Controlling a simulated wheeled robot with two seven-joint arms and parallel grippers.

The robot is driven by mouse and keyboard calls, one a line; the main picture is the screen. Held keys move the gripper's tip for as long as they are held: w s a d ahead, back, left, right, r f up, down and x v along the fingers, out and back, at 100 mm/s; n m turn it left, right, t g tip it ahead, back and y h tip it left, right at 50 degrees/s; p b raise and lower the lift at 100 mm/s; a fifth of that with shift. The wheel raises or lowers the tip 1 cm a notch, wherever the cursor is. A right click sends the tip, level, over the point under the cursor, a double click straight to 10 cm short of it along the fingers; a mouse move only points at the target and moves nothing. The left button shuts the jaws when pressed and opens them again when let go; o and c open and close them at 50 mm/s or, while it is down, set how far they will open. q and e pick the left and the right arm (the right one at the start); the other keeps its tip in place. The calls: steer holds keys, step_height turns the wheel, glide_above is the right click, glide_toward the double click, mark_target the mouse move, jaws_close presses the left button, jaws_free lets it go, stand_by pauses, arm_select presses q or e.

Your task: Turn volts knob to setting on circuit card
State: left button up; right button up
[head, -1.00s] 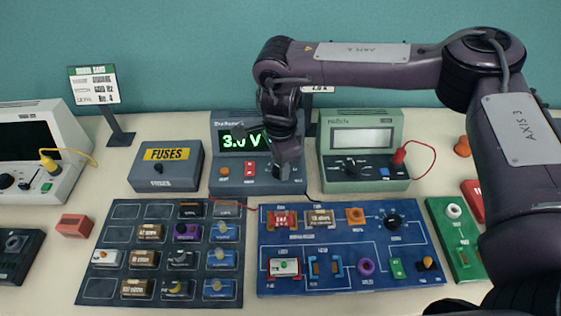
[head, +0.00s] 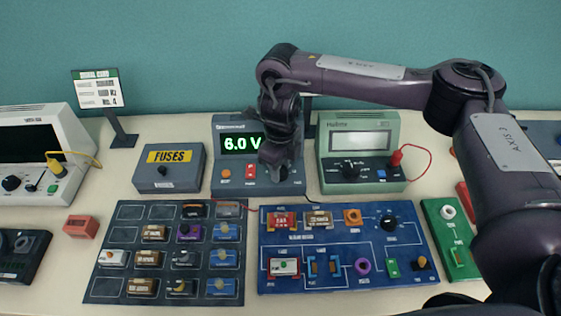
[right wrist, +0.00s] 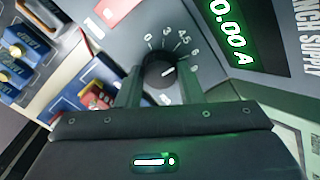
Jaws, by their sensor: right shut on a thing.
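The dark grey bench supply (head: 217,184) stands at the back middle, its green display (head: 241,144) reading 6.0 V. My right gripper (head: 279,160) is down at its front panel. In the right wrist view its fingers (right wrist: 162,82) are shut on the black volts knob (right wrist: 160,66), one on each side. Numbers ring the knob, 0, 3, 4.5 and 6 among them; its white pointer tilts toward the upper right. A stand-up card (head: 96,93) with a green header is at the back left; it reads No. 4 at the bottom, the rest is too small to read.
A green meter (head: 328,176) with a red lead stands right of the supply, a fuses box (head: 143,179) left of it. A dark parts tray (head: 93,292) and a blue circuit board (head: 345,243) lie in front.

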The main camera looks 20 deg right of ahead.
steer(key=m+p, duration=0.1)
steer(key=m, duration=0.1)
steer(key=m+p, duration=0.1)
steer(key=m, duration=0.1)
steer(key=shift+r+m, duration=0.2)
steer(key=shift+m, duration=0.1)
steer(key=shift+w+m+p, duration=0.1)
steer(key=shift+m+p, duration=0.65)
steer(key=shift+m, duration=0.95)
steer(key=o, duration=1)
steer(key=shift+f, duration=0.15)
steer(key=shift+c, duration=0.2)
step_height(320, 180, up, 8)
steer(key=shift+f+p, duration=0.1)
steer(key=shift+p, duration=0.2)
